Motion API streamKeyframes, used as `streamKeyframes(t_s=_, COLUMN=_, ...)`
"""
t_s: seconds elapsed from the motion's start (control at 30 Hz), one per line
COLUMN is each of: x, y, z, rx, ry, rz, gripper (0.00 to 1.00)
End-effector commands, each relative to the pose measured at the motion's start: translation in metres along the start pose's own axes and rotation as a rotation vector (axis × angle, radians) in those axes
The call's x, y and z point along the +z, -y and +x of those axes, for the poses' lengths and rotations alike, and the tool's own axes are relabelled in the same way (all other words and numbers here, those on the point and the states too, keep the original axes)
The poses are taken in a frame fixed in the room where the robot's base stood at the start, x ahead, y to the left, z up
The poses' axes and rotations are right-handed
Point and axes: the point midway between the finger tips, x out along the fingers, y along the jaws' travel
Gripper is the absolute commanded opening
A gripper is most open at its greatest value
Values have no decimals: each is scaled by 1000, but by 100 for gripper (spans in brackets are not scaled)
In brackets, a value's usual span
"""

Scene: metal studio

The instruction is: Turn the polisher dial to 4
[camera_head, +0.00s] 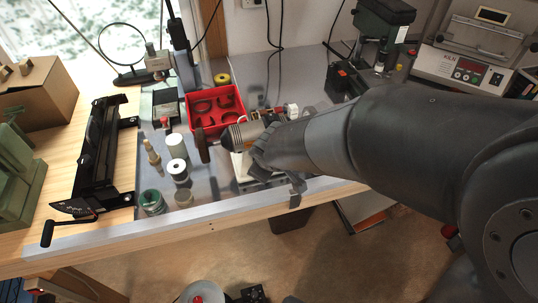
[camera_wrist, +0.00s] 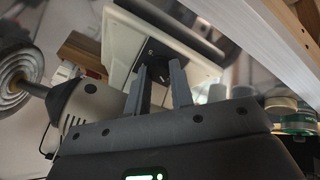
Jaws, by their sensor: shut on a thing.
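The polisher (camera_head: 241,136) stands on the grey bench top, a motor with a round buffing wheel (camera_head: 202,146) at its left end. In the wrist view its ribbed motor body (camera_wrist: 88,104) and pale wheel (camera_wrist: 17,82) show at the left. Its white base panel (camera_wrist: 118,45) is above my fingers and carries a small dark dial (camera_wrist: 155,49). My gripper (camera_wrist: 160,66) has both fingers up at the panel, one on each side of the dial, shut on it. The fingers hide part of the dial, and its numbers cannot be read. In the head view my arm hides the dial.
A red tray (camera_head: 214,108) stands behind the polisher. Several small cans and spools, including a white spool (camera_head: 178,170), stand left of it near the bench's front edge (camera_head: 235,206).

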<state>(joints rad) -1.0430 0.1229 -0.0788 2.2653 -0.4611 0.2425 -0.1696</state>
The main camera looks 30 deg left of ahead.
Motion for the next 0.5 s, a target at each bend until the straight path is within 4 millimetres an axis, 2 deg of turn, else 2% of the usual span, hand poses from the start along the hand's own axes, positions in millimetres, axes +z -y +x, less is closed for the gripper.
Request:
streamKeyframes(t_s=0.27, x=0, y=0, z=0, rx=0, ry=4, rz=103, gripper=0)
streamKeyframes(t_s=0.5, x=0, y=0, z=0, rx=0, ry=12, rz=299, gripper=0)
